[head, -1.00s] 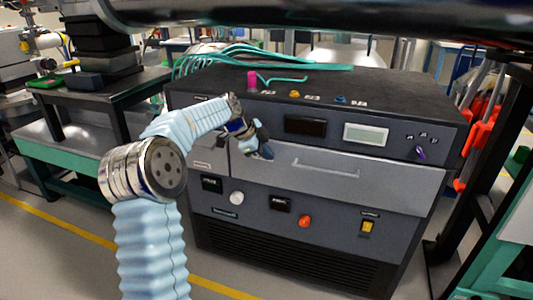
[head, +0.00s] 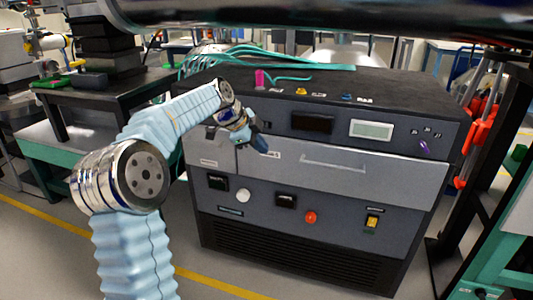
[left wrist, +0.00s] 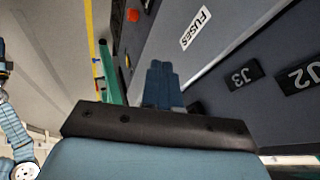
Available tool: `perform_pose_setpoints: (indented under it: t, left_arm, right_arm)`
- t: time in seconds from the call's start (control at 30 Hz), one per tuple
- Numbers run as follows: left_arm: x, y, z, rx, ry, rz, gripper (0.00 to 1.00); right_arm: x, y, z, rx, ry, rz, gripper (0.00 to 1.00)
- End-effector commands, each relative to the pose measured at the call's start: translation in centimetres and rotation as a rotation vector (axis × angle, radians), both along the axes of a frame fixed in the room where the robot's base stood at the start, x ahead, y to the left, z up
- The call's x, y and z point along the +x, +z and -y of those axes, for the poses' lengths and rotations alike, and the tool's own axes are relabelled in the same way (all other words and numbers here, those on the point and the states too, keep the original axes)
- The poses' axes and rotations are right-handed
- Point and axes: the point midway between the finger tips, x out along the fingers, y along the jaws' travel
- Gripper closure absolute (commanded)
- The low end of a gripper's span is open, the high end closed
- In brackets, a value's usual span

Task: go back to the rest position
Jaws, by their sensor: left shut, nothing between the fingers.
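My left gripper (head: 260,143) is in front of the upper left part of the grey equipment cabinet (head: 330,225), close to its front panel. Its fingers are together with nothing between them. In the left wrist view the closed fingers (left wrist: 162,85) point along the cabinet front, beside a white label reading FUSES (left wrist: 195,28). I cannot tell whether they touch the panel. My left arm comes up from the lower left in a pale blue sleeve. My right gripper is not in view.
A pink plug (head: 260,79) with teal cables stands on the cabinet top. A dark bench (head: 110,85) with stacked boxes is at the left. A black frame with orange parts (head: 480,125) is at the right. Floor is clear at the lower left.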

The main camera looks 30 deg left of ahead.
Motion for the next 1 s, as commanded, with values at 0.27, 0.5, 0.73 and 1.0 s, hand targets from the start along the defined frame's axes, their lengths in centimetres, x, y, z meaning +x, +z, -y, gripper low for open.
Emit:
perform_pose_setpoints:
  t: [0.27, 0.5, 0.73, 1.0]
  left_arm:
    - [-2.2, 3.2, -1.1, 0.000, 0.001, -0.001, 1.00]
    - [-2.5, 3.5, -1.2, -0.001, 0.000, -0.002, 1.00]
    - [-0.2, -3.7, 1.3, -0.090, 0.102, -0.096, 1.00]
    - [-0.5, -24.6, 11.3, -0.295, 0.452, -0.375, 1.00]
  right_arm:
    - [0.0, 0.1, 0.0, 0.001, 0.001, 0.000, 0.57]
    - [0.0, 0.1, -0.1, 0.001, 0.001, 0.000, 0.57]
    - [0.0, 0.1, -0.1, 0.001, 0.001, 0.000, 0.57]
    - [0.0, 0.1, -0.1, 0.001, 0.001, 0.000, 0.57]
